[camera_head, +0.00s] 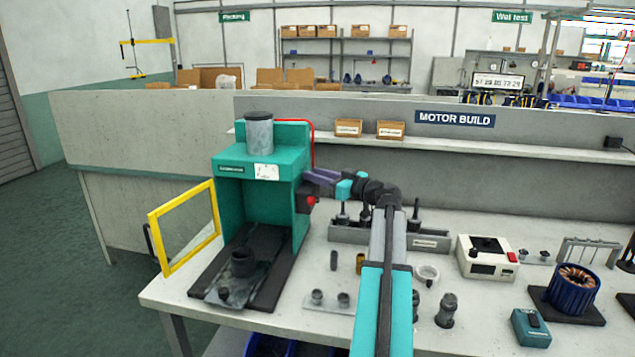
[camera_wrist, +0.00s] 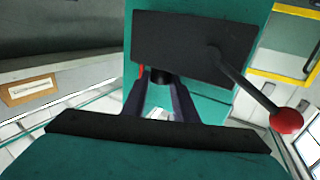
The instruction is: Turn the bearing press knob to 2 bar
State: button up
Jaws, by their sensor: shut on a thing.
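The bearing press (camera_head: 229,195) is a green frame with a grey cylinder on top, at the left of the bench in the head view. My gripper (camera_head: 312,179) reaches the upper right side of the press. In the wrist view its two dark fingers (camera_wrist: 162,84) are shut on a small dark knob (camera_wrist: 161,77) below a black plate (camera_wrist: 185,45) on the green side. Much of the knob is hidden between the fingers. No scale or pressure reading is legible.
A black lever with a red ball (camera_wrist: 286,121) sticks out close to my gripper. A yellow-framed guard (camera_head: 184,228) stands open at the press's left front. A grey rack (camera_head: 349,235) with dark tools and a white box (camera_head: 487,257) stand to the right.

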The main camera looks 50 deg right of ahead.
jog(key=shift+a+m+h+b, duration=0.1)
jog(key=shift+m+h+b, duration=0.4)
jog(key=shift+h, duration=0.4)
jog(key=o, duration=1.1)
jog(key=shift+c, duration=0.2)
jog(key=shift+a, duration=0.1)
jog(key=shift+w+d+r+n+y+p, duration=0.15)
jog(key=shift+n+y+p, duration=0.2)
jog(key=shift+y+p, duration=0.2)
jog(key=shift+d+f+n+y+p, duration=0.1)
jog(key=shift+n+y+p, duration=0.25)
jog(key=shift+y+p, duration=0.2)
jog(key=shift+r+y+p, duration=0.1)
jog(key=shift+y+p, duration=0.2)
jog(key=n+y+p, duration=0.1)
jog(key=n+g+y+p, duration=0.1)
jog(key=y+p, duration=0.1)
jog(key=shift+d, duration=0.35)
jog(key=shift+d+n+g+y+p, duration=0.1)
jog(key=shift+n+g+y+p, duration=0.2)
jog(key=shift+n+y+p, duration=0.45)
